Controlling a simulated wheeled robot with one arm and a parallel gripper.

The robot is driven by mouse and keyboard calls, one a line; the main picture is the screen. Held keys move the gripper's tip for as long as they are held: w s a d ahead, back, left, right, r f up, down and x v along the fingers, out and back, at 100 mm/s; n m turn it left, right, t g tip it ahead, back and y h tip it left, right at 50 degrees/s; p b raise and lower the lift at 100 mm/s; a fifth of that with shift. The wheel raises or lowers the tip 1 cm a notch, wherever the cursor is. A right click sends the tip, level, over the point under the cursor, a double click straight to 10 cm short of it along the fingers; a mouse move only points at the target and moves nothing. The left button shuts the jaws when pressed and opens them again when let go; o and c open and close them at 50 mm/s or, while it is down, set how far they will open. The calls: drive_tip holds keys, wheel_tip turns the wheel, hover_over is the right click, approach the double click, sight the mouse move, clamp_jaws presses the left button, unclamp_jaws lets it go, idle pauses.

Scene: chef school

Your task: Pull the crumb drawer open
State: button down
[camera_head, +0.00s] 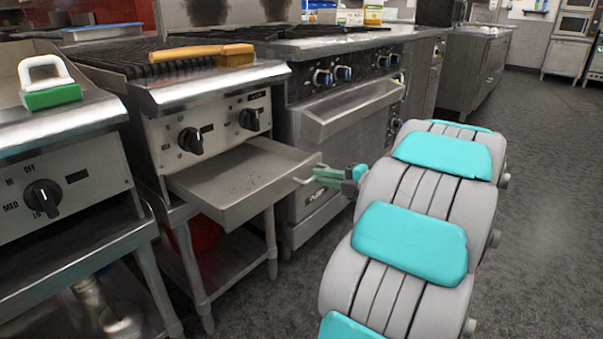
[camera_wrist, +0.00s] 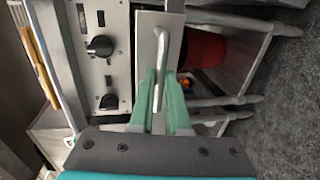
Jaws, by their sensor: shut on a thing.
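The crumb drawer (camera_head: 240,180) is a shallow metal tray under the front panel of the grill (camera_head: 205,135). My gripper (camera_head: 325,176) is at the handle on the drawer's front. In the wrist view its green fingers (camera_wrist: 163,98) are shut on the light metal handle (camera_wrist: 161,50) of the drawer front (camera_wrist: 145,40). The drawer's back end is hidden inside the grill.
A wooden brush (camera_head: 200,54) lies on the grill top. A scrubber with a green base (camera_head: 52,95) sits on the left appliance. A red bucket (camera_wrist: 202,48) stands on the shelf below. An oven (camera_head: 345,110) is to the right. Open floor (camera_head: 540,200) lies at right.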

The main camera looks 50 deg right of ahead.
drive_tip(key=shift+f+b+v, duration=0.1)
drive_tip(key=shift+f+v, duration=0.1)
drive_tip(key=shift+v, duration=0.6)
drive_tip(key=shift+f+b+v, duration=0.1)
drive_tip(key=shift+f+v, duration=0.05)
drive_tip(key=shift+v, duration=0.65)
drive_tip(key=shift+f+b+v, duration=0.1)
drive_tip(key=shift+f+v, duration=0.1)
drive_tip(key=shift+v, duration=0.6)
drive_tip(key=shift+s, duration=0.1)
drive_tip(key=c, duration=0.9)
unclamp_jaws()
drive_tip(key=shift+s+r, duration=0.1)
drive_tip(key=v, duration=0.7)
drive_tip(key=shift+s, duration=0.25)
drive_tip(key=shift+r, duration=0.1)
